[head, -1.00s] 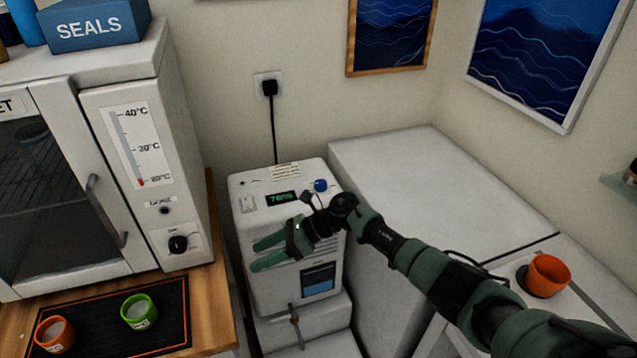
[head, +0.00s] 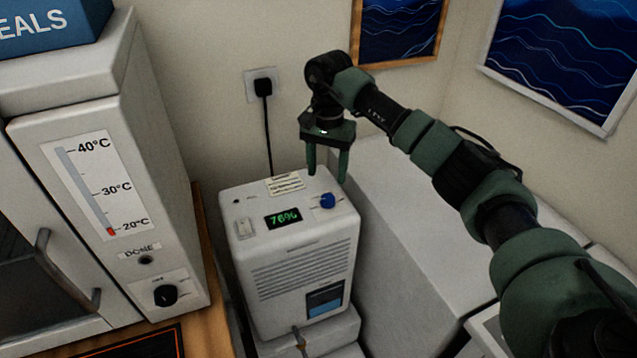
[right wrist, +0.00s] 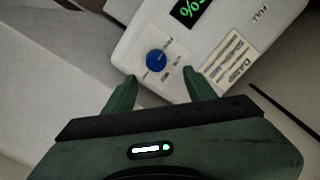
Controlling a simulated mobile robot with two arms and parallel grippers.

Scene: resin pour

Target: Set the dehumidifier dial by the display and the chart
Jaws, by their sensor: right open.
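The white dehumidifier (head: 300,262) stands on a white block against the wall. Its green display (head: 283,218) reads about 76%; the last characters are blurred. The blue dial (head: 327,200) sits on the top right, with small marks around it. It also shows in the right wrist view (right wrist: 156,61), just beyond the fingertips. My left gripper is out of view.
A white cabinet (head: 105,165) with a thermometer panel (head: 98,185) and black knob (head: 165,295) stands at the left. A plug and cord (head: 263,90) run down the wall behind. A low white surface (head: 400,215) lies right of the dehumidifier.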

